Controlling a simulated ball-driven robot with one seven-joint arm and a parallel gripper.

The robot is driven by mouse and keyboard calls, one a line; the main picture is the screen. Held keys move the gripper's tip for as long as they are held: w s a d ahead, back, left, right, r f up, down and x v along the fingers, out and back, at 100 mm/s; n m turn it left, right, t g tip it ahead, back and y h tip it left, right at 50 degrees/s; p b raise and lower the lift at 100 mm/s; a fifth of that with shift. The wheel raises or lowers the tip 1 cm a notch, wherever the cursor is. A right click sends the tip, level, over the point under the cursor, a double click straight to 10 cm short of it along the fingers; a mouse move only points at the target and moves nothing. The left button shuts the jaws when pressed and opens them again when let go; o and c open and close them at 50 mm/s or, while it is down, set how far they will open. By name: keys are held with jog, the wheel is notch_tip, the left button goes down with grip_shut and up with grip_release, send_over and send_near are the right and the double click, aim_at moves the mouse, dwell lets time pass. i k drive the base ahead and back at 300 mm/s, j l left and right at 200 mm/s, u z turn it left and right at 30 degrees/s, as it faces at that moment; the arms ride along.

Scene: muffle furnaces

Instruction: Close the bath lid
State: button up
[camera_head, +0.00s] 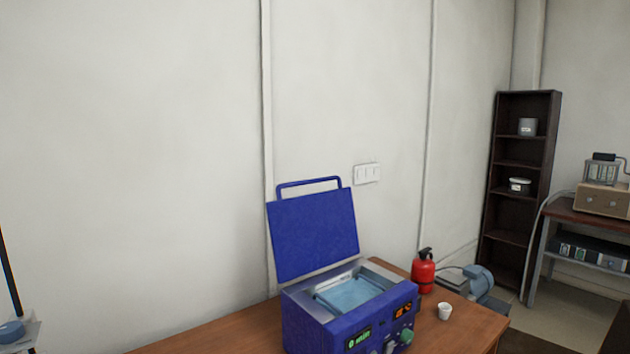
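The blue bath (334,325) stands on the wooden table, its front panel with lit displays and knobs facing lower right. Its blue lid (313,235) is open and stands upright behind the basin, with a handle (309,183) along its top edge. Light-blue liquid (352,293) shows in the metal-rimmed basin. My gripper is not in view.
A small white cup (444,312) stands on the table (215,329) right of the bath. A red extinguisher (423,272) and a blue-grey motor-like device (478,280) are behind it. A dark shelf (518,180) stands farther right. The wall is close behind the lid.

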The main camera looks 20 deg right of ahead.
aim_at(310, 234)
jog(key=i+l, duration=0.35)
jog(key=l, duration=0.15)
jog(key=i+l, duration=0.3)
jog(key=l, duration=0.25)
jog(key=z, duration=0.05)
